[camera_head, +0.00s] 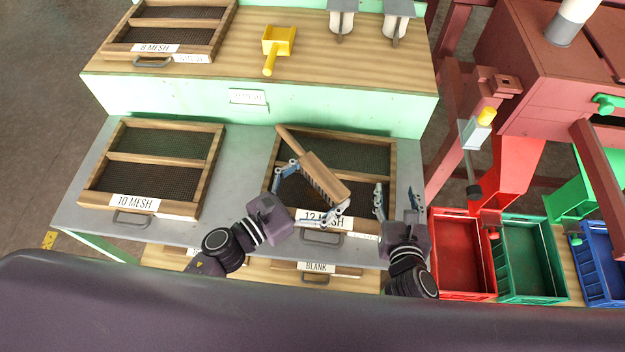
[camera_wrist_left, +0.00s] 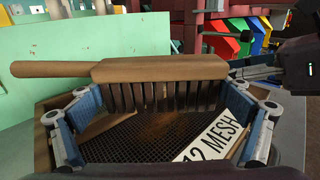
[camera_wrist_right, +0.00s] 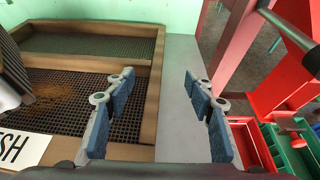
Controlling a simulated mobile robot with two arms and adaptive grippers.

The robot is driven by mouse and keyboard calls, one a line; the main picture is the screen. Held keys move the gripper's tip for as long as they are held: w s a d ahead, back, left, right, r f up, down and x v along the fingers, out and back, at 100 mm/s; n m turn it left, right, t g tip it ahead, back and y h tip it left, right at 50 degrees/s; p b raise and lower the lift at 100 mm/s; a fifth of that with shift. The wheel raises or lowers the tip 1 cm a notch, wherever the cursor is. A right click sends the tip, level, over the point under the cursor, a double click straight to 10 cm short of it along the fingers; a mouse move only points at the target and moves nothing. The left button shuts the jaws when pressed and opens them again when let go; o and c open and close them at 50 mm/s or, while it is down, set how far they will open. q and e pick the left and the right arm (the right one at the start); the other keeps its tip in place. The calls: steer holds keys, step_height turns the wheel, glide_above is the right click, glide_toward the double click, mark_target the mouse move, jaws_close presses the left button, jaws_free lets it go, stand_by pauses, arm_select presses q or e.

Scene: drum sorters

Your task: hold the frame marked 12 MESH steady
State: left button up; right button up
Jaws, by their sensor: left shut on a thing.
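The frame marked 12 MESH (camera_head: 387,170) lies flat on the grey bench, wooden-railed with dark mesh, its label partly covered by my left gripper. In the right wrist view its right rail (camera_wrist_right: 152,98) and some brown material on the mesh show. My left gripper (camera_head: 308,192) is shut on a wooden brush (camera_head: 325,177), bristles down over the frame; the brush also shows in the left wrist view (camera_wrist_left: 160,68). My right gripper (camera_head: 397,196) is open at the frame's right side, one finger over the rail and the other over bare bench. I cannot tell whether it touches the rail.
The frame marked 10 MESH (camera_head: 163,158) lies to the left on the grey bench (camera_head: 240,165). A raised wooden shelf behind holds the 8 MESH frame (camera_head: 165,35) and a yellow scoop (camera_head: 277,45). Red (camera_head: 461,294) and green (camera_head: 530,296) bins stand at right, beside red machinery.

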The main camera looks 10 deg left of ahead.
mark_target(311, 173)
arm_select(q)
steer(key=shift+s+d+f, duration=0.15)
steer(key=shift+d, duration=1)
steer(key=shift+s+d+f, duration=0.15)
steer(key=shift+d, duration=0.95)
steer(key=shift+s+d+f, duration=0.15)
steer(key=shift+d, duration=1)
steer(key=shift+s+d+r, duration=0.1)
steer(key=shift+d+r, duration=0.05)
steer(key=shift+d, duration=0.6)
steer(key=shift+s+d+r, duration=0.1)
steer(key=shift+d+r, duration=0.05)
steer(key=shift+d, duration=0.6)
steer(key=shift+c, duration=0.7)
steer(key=shift+w, duration=0.1)
steer(key=shift+a, duration=0.1)
steer(key=shift+w+a+r, duration=0.1)
steer(key=shift+w+a, duration=0.05)
steer(key=shift+a, duration=0.85)
steer(key=shift+w+a+r, duration=0.1)
steer(key=shift+a, duration=0.9)
steer(key=shift+w+a+r, duration=0.1)
steer(key=shift+w+a, duration=0.05)
steer(key=shift+a, duration=0.85)
steer(key=shift+w+a+r, duration=0.1)
steer(key=shift+a, duration=1.5)
steer(key=shift+w+a+r, duration=0.1)
steer(key=shift+a, duration=1.5)
steer(key=shift+r, duration=2.95)
